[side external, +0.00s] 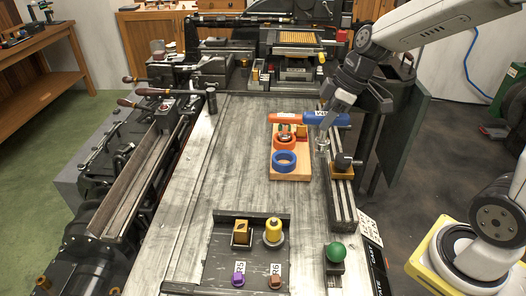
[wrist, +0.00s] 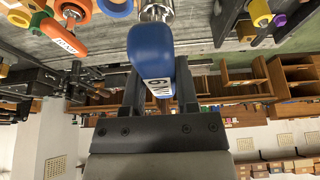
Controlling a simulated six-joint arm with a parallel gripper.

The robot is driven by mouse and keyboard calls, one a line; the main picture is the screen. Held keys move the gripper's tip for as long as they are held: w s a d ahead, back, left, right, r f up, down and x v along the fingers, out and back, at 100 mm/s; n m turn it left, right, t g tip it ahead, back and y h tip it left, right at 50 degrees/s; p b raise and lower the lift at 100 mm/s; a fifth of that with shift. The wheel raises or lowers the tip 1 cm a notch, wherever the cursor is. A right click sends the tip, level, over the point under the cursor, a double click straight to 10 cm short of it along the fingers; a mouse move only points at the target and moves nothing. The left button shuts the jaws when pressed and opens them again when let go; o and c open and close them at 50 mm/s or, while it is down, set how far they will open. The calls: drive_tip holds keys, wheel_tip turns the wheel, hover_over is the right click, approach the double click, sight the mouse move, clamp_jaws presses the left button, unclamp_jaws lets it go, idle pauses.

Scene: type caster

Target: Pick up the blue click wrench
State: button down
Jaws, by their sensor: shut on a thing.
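The blue click wrench (side external: 326,119) has a blue handle with a white label and shows at the back right of the bench in the side view. In the wrist view its blue handle (wrist: 150,50) lies between the two dark fingers of my gripper (wrist: 159,82), with its metal end pointing away from me. My gripper (side external: 337,107) is shut on the handle. The gripper partly covers the wrench in the side view. I cannot tell whether the wrench clears the surface below it.
An orange-handled tool (side external: 284,118) lies just left of the blue wrench. A wooden board (side external: 291,174) with a blue ring (side external: 284,161) and an orange ring is in front. A dark tray (side external: 216,265) with several small parts stands nearer. A rail (side external: 340,200) runs along the right. The bench's left half is clear.

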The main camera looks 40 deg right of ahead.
drive_tip(key=shift+s+r, duration=0.25)
drive_tip(key=shift+s, duration=0.2)
drive_tip(key=shift+s+r, duration=0.2)
drive_tip(key=shift+s, duration=0.25)
drive_tip(key=shift+f, duration=0.15)
drive_tip(key=shift+w+f+m, duration=0.2)
drive_tip(key=shift+f+m, duration=0.2)
drive_tip(key=shift+f, duration=0.1)
drive_tip(key=w+a+f+m+h, duration=0.1)
drive_tip(key=w+f+m, duration=0.1)
drive_tip(key=f+m, duration=0.2)
drive_tip(key=w+f+m+t+h, duration=0.1)
drive_tip(key=f+m, duration=0.3)
drive_tip(key=f, duration=0.4)
drive_tip(key=shift+w+a+f+h, duration=0.35)
drive_tip(key=shift+w+h, duration=0.25)
drive_tip(key=shift+w, duration=0.1)
